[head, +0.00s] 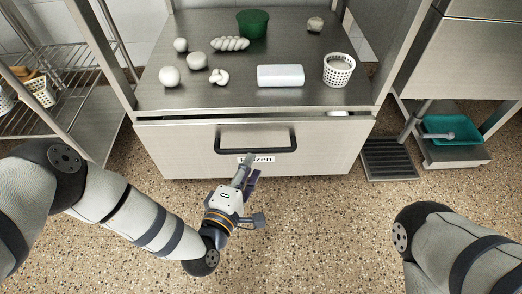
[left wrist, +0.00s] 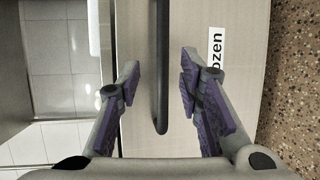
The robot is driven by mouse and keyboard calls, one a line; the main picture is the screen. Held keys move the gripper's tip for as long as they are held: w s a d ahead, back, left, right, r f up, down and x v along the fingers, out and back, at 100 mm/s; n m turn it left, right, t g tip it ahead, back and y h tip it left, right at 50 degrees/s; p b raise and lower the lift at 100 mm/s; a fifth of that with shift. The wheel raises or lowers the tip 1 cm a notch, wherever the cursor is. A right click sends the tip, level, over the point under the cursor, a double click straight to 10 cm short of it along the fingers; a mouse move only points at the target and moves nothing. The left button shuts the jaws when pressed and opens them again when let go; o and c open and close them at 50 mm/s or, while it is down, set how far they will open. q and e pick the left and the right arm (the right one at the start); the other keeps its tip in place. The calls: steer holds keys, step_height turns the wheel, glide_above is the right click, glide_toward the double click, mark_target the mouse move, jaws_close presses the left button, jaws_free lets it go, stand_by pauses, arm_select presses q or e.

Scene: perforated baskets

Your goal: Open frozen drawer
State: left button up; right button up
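The frozen drawer (head: 190,154) is a wide steel front under the worktable, with a white label reading "Frozen" partly covered by my gripper. A narrow dark gap shows along its top edge. Its black bar handle (head: 256,149) runs across the upper middle of the front. My left gripper (head: 248,172) is in front of the drawer, just below the handle. In the left wrist view the handle (left wrist: 162,70) runs between the two open fingers of the left gripper (left wrist: 160,85), and neither finger touches it. My right arm shows at the lower right, its gripper out of frame.
The steel tabletop (head: 190,95) above holds pale dough shapes, a white block (head: 281,76), a white perforated basket (head: 339,70) and a green container (head: 253,23). A wire rack stands left. A teal tray (head: 452,128) sits right. The speckled floor in front is clear.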

mark_target(258, 152)
arm_select(q)
steer(key=b+x, duration=0.3)
steer(key=x, duration=0.4)
steer(key=shift+w+f, duration=0.25)
steer(key=shift+w, duration=0.1)
steer(key=shift+d, duration=0.1)
jaws_close()
